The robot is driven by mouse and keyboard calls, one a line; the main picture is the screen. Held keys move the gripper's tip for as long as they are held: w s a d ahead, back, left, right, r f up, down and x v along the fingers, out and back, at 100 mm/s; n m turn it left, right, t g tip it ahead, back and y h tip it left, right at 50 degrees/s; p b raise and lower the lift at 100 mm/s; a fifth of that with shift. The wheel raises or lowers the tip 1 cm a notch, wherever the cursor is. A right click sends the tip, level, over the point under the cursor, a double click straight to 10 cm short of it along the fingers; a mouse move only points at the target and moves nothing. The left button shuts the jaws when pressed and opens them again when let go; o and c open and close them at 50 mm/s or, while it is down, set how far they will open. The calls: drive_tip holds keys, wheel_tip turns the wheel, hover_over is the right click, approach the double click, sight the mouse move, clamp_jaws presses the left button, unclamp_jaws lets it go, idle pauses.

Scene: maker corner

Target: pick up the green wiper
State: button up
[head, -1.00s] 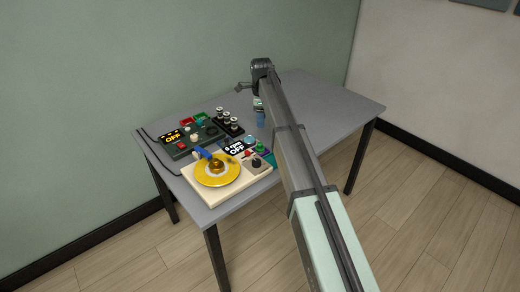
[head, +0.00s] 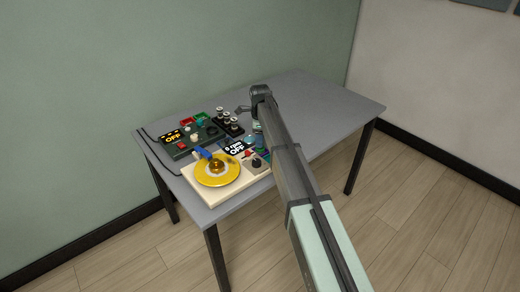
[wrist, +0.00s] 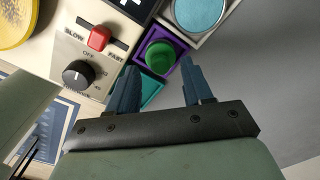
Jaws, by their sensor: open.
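The green wiper appears to be the round green piece (wrist: 160,56) sitting in a small square purple holder (wrist: 181,46) in the wrist view. My gripper (wrist: 161,71) is open, its two blue fingers pointing at the holder from either side of the green piece's lower edge. Nothing is between the fingers that I can see them touch. The height gap between fingertips and green piece is hard to tell. In the head view my arm covers most of this spot.
A cream machine with a yellow disc (head: 217,170) stands left of the arm; its black knob (wrist: 78,74) and red switch (wrist: 99,37) are close to the fingers. A teal tray (wrist: 151,92) and a light-blue round pad (wrist: 199,10) adjoin the holder. The grey table (head: 330,100) is clear at right.

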wheel_tip(320, 180, down, 4)
drive_tip(key=shift+a+r, duration=0.1)
drive_tip(key=shift+r, duration=0.15)
drive_tip(key=c, duration=0.7)
drive_tip(key=shift+r, duration=0.15)
wheel_tip(320, 180, up, 10)
drive_tip(key=shift+f, duration=0.1)
idle(0.3)
